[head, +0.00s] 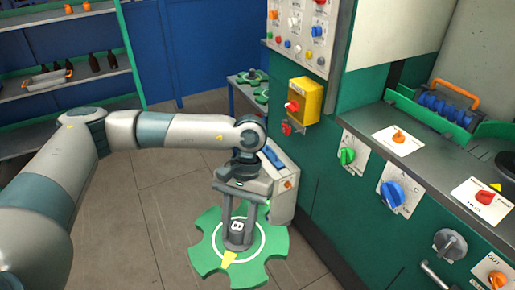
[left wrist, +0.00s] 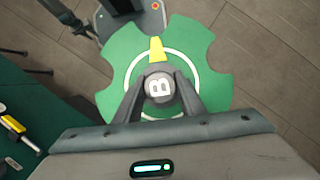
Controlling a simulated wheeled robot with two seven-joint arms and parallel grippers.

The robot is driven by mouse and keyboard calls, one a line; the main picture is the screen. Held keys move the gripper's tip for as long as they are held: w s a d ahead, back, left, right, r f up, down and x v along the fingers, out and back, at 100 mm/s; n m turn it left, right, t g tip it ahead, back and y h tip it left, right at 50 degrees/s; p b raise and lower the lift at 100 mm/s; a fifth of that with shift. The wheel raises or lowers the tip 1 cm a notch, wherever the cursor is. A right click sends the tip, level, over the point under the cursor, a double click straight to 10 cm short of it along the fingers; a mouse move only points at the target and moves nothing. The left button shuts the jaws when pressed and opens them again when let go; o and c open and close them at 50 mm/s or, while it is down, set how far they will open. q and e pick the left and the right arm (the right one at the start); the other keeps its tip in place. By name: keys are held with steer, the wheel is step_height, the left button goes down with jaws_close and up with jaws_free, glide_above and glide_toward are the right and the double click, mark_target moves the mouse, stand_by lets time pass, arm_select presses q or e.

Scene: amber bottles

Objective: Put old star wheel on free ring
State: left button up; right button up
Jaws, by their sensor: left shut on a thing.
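The green star wheel (head: 207,250) has a white circle, a yellow mark and a grey hub. A low table (head: 238,104) at the back bears green round pieces (head: 252,76); I cannot tell whether one is the free ring. My right gripper is out of view.
A green machine (head: 330,205) with knobs and a yellow switch box (head: 305,101) stands to the right of the wheel. A small grey box (head: 285,190) stands just behind it. Shelves with dark bottles (head: 94,63) are back left. The floor (head: 150,200) at left is clear.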

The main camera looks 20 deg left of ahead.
arm_select(q)
steer(key=x, duration=1)
steer(key=shift+w+f, duration=0.1)
steer(key=shift+w, duration=0.25)
steer(key=shift+a, duration=0.1)
